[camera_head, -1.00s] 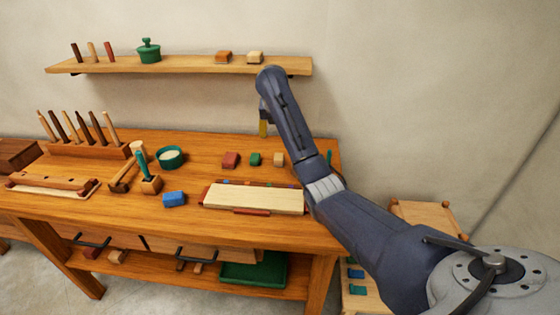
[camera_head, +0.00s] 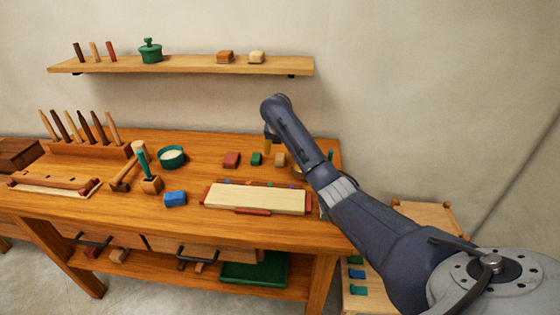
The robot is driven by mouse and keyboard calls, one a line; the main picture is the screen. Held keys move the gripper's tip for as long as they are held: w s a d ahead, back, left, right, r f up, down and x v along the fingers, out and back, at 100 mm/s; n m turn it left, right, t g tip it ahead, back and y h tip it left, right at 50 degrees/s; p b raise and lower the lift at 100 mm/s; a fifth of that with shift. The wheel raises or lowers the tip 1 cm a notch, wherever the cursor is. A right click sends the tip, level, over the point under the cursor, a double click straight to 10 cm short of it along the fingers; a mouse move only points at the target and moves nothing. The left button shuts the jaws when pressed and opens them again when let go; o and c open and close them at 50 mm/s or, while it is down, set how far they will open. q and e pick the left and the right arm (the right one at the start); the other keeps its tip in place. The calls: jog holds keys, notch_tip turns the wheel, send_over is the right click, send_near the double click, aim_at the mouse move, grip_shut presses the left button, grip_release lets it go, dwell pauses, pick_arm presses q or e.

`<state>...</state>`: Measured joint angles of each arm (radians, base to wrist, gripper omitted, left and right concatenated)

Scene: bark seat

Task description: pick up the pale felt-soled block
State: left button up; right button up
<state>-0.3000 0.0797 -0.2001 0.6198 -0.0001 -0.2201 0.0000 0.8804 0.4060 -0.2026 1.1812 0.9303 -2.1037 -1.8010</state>
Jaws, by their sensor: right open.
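A pale block (camera_head: 257,57) with a browner underside sits near the right end of the wall shelf. A small tan block (camera_head: 280,160) stands on the bench near its back right. I cannot tell from here which has a felt sole. My right arm reaches in from the right. My right gripper (camera_head: 267,145) points down above the back of the bench, just left of and behind the tan block, apart from it. It is open; its fingers are small and mostly hidden by the arm. My left gripper is not in view.
A red block (camera_head: 231,159) and a green block (camera_head: 256,159) stand left of the tan block. A pale board (camera_head: 254,198) lies in front, with a blue block (camera_head: 174,198) to its left. An orange block (camera_head: 225,57) shares the shelf (camera_head: 190,65).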

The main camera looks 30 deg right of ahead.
aim_at(280, 156)
jog(key=shift+x, duration=2.6)
jog(key=shift+s, duration=0.15)
jog(key=c, duration=1.3)
